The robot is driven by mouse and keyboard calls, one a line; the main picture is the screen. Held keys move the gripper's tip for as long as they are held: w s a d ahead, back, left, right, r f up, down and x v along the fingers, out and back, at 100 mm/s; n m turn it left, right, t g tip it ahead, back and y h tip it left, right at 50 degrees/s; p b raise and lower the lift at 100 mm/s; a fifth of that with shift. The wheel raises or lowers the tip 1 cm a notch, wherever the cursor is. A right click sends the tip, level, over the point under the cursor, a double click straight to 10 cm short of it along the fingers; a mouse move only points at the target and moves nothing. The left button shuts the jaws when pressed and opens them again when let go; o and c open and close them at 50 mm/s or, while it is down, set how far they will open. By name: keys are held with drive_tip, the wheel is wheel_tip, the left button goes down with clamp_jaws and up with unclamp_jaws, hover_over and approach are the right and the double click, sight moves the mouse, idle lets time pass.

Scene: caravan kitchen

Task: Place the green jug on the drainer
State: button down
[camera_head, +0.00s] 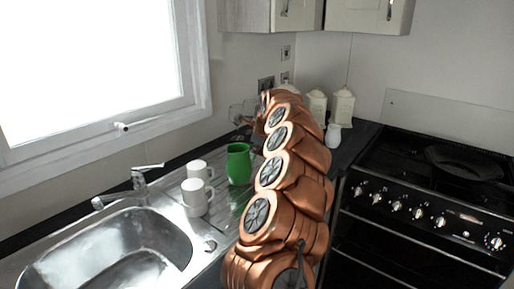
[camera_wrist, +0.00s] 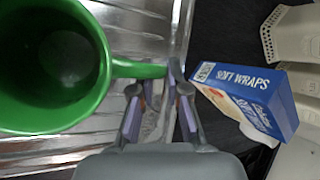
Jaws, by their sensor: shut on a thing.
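The green jug (camera_head: 238,163) appears upright over the ribbed metal drainer (camera_head: 222,207), right of the white mugs. I cannot tell whether its base touches the drainer. In the wrist view the jug (camera_wrist: 50,65) fills the upper left, seen from above into its empty-looking inside, with its handle pointing right. My gripper (camera_wrist: 158,100) is shut on the handle, which passes between the fingers. The ribbed drainer (camera_wrist: 140,20) shows beneath and beside the jug.
White mugs (camera_head: 196,196) stand on the drainer left of the jug. The sink (camera_head: 130,250) and tap (camera_head: 130,188) are further left. Cream canisters (camera_head: 342,106) and a small white jug (camera_head: 333,136) stand behind my arm. A blue wraps box (camera_wrist: 245,98) lies right of the gripper. The cooker (camera_head: 440,175) is right.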

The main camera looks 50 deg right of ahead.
drive_tip(key=c, duration=1.2)
unclamp_jaws()
drive_tip(key=shift+o, duration=0.2)
drive_tip(key=b+v, duration=0.2)
drive_tip(key=v, duration=1)
drive_tip(key=w+a+n+y, duration=0.2)
drive_tip(key=a+n, duration=0.6)
drive_tip(key=a, duration=0.8)
drive_tip(key=s+a+f+n+g+y, duration=0.15)
drive_tip(key=a+n, duration=0.25)
drive_tip(key=a, duration=0.4)
drive_tip(key=s+a+f+n+g, duration=0.1)
drive_tip(key=s+a+f+n, duration=0.2)
drive_tip(key=a, duration=0.5)
drive_tip(key=s+a+f+n+g, duration=0.2)
drive_tip(key=s+a+f+n, duration=0.3)
drive_tip(key=s+a+n, duration=0.5)
drive_tip(key=s+a+f+n+g, duration=0.1)
drive_tip(key=s+f+n+g, duration=0.1)
drive_tip(key=s, duration=0.8)
drive_tip(key=s+a+f+n+g, duration=0.1)
drive_tip(key=s+a+f+n, duration=0.1)
drive_tip(key=s+f+n, duration=0.2)
drive_tip(key=s+f, duration=0.3)
drive_tip(key=s, duration=0.2)
drive_tip(key=shift+s+a+n+g, duration=0.2)
drive_tip(key=shift+s+n+g, duration=0.1)
drive_tip(key=shift+s+g, duration=0.1)
